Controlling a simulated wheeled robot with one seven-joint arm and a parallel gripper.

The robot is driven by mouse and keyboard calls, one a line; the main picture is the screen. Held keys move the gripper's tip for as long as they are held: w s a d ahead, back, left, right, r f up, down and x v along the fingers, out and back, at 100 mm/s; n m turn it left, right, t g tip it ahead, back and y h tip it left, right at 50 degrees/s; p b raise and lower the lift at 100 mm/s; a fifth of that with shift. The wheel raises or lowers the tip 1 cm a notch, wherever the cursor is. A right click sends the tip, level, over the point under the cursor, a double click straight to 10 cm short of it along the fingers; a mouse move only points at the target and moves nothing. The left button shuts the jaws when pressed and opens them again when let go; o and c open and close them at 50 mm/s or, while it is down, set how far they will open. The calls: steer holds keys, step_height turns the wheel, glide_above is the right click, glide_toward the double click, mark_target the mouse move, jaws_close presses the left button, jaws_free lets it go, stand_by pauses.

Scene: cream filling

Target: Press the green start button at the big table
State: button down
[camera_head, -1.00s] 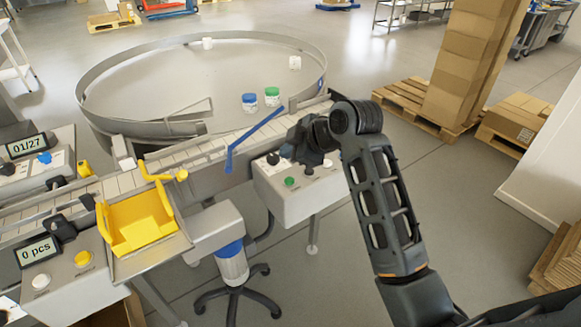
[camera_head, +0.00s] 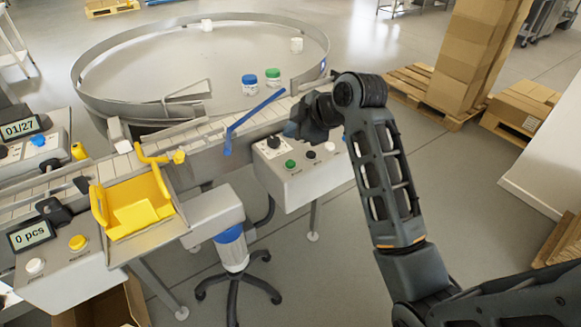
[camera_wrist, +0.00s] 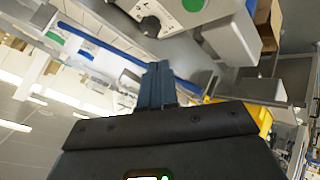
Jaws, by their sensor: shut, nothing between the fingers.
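The green button (camera_head: 290,164) is on the sloped top of a grey control box (camera_head: 305,190) beside the big round table (camera_head: 200,72). A black button (camera_head: 311,153), a white button (camera_head: 330,146) and a black dial (camera_head: 273,142) share the panel. My gripper (camera_head: 291,130) is shut and empty, above the far edge of the box, behind the green button and apart from it. In the wrist view the shut fingers (camera_wrist: 156,84) show below the dial (camera_wrist: 150,26); the green button (camera_wrist: 193,4) is at the top edge.
A blue guide bar (camera_head: 255,107) crosses the conveyor left of my gripper. A blue-lidded jar (camera_head: 249,84) and a green-lidded jar (camera_head: 273,77) stand on the round table. A yellow tray (camera_head: 135,203) is at left. Pallets with boxes (camera_head: 470,60) stand at right.

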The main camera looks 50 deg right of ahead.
steer(key=b, duration=0.3)
glide_above(293, 164)
step_height(293, 164, down, 4)
steer(key=shift+a+f, duration=0.1)
steer(key=shift+f, duration=0.05)
steer(key=shift+f+b, duration=0.6)
steer(key=shift+f, duration=0.45)
steer(key=shift+f, duration=0.15)
stand_by(0.7)
steer(key=shift+f, duration=0.25)
